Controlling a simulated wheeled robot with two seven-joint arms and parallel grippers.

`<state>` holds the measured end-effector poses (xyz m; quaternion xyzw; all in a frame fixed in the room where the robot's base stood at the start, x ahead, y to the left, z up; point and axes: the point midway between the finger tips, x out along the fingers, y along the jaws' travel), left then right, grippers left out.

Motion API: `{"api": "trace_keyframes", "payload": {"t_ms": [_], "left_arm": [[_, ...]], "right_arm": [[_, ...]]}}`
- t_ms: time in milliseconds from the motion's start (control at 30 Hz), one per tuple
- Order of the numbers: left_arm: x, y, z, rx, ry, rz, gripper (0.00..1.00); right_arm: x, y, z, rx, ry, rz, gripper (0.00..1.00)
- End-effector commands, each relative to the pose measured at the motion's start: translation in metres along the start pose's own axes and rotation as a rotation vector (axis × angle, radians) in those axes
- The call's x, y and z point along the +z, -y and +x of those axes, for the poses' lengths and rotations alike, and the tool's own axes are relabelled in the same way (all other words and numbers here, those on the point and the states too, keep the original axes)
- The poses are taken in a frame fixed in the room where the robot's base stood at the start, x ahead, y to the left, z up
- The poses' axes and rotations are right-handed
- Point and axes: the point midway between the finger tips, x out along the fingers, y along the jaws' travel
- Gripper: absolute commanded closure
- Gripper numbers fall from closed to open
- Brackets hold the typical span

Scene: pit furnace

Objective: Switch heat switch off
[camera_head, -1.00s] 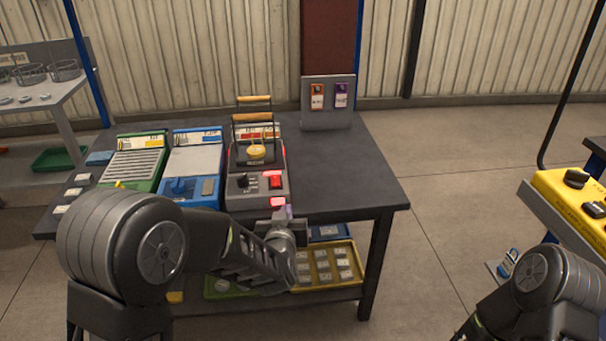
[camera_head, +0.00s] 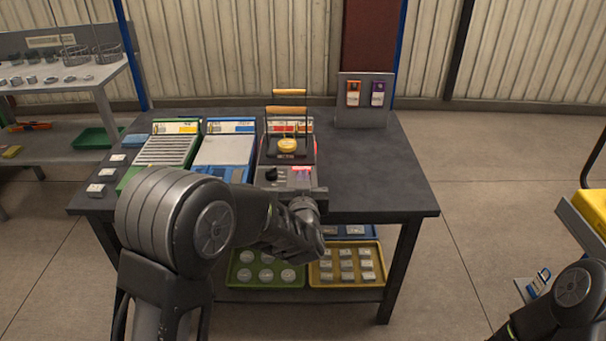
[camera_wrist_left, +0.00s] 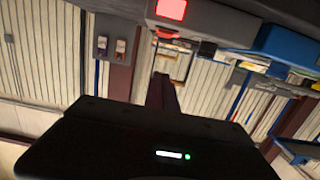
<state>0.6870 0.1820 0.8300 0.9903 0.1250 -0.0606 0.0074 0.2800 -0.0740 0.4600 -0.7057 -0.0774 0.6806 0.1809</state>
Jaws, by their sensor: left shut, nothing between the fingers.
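The heat switch (camera_head: 302,174) is a red glowing rocker on the grey front panel of the small pit furnace, right of a black knob (camera_head: 271,174). It also glows red at the top of the left wrist view (camera_wrist_left: 172,9). My left gripper (camera_head: 303,192) is shut and empty, just in front of the panel and below the switch in the head view. Its fingers (camera_wrist_left: 162,94) point toward the panel in the wrist view. I cannot tell whether they touch the panel. The gripper hides the panel's lower edge. My right arm shows at lower right; its gripper is out of view.
Blue (camera_head: 228,151) and green (camera_head: 170,150) units stand left of the furnace on the dark table (camera_head: 372,170). Wooden handles rise over the furnace. A card stand (camera_head: 362,112) is at the back right. Green and yellow trays (camera_head: 345,284) sit on the lower shelf. The tabletop's right side is clear.

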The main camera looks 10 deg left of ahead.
Motion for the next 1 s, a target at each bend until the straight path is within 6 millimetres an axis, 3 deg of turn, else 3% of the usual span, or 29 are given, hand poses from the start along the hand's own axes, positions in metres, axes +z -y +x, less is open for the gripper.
{"api": "trace_keyframes", "payload": {"t_ms": [400, 633, 1000], "left_arm": [[0.004, 0.0, 0.08, 0.0, 0.001, 0.001, 1.0], [0.034, 0.0, 0.085, 0.001, 0.001, 0.001, 1.0], [0.039, -0.001, 0.086, 0.001, 0.001, -0.001, 1.0]], "right_arm": [[0.0, -0.001, 0.002, 0.0, 0.0, 0.0, 0.64], [0.0, -0.002, 0.005, 0.0, 0.0, 0.0, 0.64], [0.0, -0.002, 0.005, 0.0, 0.0, 0.0, 0.64]]}}
